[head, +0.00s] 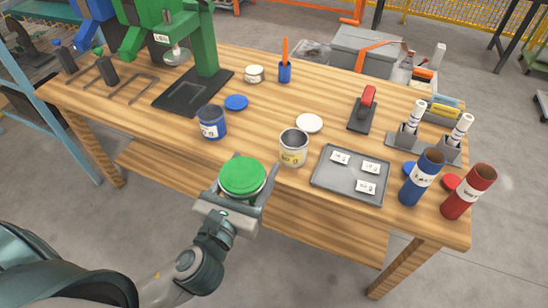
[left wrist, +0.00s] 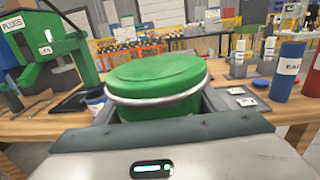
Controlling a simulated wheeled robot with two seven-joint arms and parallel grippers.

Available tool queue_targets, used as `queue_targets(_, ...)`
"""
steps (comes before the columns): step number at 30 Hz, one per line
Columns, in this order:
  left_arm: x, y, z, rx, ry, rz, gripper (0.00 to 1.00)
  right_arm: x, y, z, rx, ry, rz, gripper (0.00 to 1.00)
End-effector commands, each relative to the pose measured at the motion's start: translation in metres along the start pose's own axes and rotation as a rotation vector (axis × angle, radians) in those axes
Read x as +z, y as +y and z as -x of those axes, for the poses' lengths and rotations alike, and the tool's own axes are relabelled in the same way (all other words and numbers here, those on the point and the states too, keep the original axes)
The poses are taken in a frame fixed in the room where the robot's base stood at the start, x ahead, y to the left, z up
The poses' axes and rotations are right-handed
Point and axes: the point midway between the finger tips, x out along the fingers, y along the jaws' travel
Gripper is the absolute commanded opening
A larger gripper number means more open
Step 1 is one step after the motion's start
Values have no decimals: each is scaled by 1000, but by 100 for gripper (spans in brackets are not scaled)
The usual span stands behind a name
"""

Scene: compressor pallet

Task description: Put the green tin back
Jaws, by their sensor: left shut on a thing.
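The green tin (head: 243,177) has a green lid and sits between the fingers of my left gripper (head: 240,190). The gripper is shut on it and holds it at the table's front edge, left of the middle. In the left wrist view the green tin (left wrist: 157,84) fills the middle, with its silver rim showing and a finger on each side. Its lower part is hidden by the gripper. My right gripper does not show.
A green press (head: 200,50) stands at the back left.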

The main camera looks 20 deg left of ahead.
Motion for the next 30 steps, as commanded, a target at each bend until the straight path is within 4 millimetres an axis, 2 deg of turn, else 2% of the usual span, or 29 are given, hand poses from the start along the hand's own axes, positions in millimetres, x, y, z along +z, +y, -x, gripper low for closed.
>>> queue_targets(14,0,0,0,0,-1,0,2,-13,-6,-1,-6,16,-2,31)
queue_targets(15,0,0,0,0,-1,0,2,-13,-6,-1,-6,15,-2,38)
queue_targets(16,1,0,0,0,-1,0,2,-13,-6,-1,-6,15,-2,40)
queue_targets(20,2,1,-6,7,-2,0,2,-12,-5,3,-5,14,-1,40)
queue_targets(23,4,3,-18,23,-1,1,2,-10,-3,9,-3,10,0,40)
queue_targets(26,5,8,-39,50,-1,1,2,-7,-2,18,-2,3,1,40)
queue_targets(30,6,18,-78,98,0,3,2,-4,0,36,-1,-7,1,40)
